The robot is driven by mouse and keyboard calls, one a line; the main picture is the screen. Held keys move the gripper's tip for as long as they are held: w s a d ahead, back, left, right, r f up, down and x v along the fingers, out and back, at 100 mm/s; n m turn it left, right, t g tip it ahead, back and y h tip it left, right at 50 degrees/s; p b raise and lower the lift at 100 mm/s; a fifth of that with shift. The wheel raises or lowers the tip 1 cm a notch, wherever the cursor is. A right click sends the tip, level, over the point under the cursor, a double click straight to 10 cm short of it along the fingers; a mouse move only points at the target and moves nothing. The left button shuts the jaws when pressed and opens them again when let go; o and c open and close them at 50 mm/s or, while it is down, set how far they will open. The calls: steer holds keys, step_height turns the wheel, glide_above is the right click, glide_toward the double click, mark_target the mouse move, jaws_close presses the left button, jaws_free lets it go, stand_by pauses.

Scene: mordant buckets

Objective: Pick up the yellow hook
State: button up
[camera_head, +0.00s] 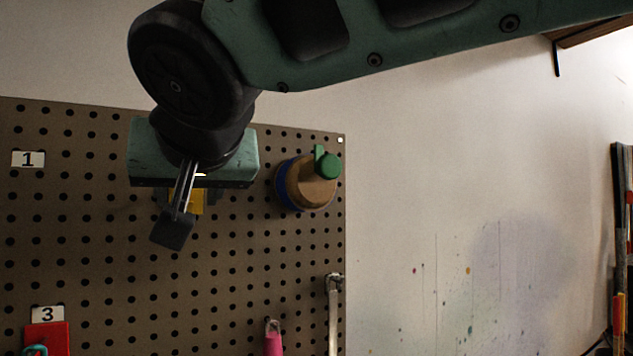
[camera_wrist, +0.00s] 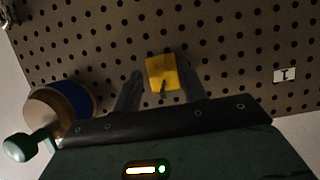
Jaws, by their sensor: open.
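The yellow hook (camera_wrist: 161,73) is fixed on the pegboard, and in the wrist view it shows between the two fingers of my gripper (camera_wrist: 160,90). A thin dark prong stands out from its lower part in that view. In the head view only a small part of the yellow hook (camera_head: 198,203) shows, behind my gripper (camera_head: 183,215). My gripper is open, with one finger on each side of the hook. I cannot tell whether either finger touches it.
The brown pegboard (camera_head: 100,250) carries labels 1 (camera_head: 28,159) and 3 (camera_head: 47,314). A wooden and blue round item with a green knob (camera_head: 309,182) is close on the right. A red item (camera_head: 47,338), a pink item (camera_head: 273,341) and a metal tool (camera_head: 334,310) are lower.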

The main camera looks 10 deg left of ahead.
steer(key=shift+x, duration=0.95)
jaws_close()
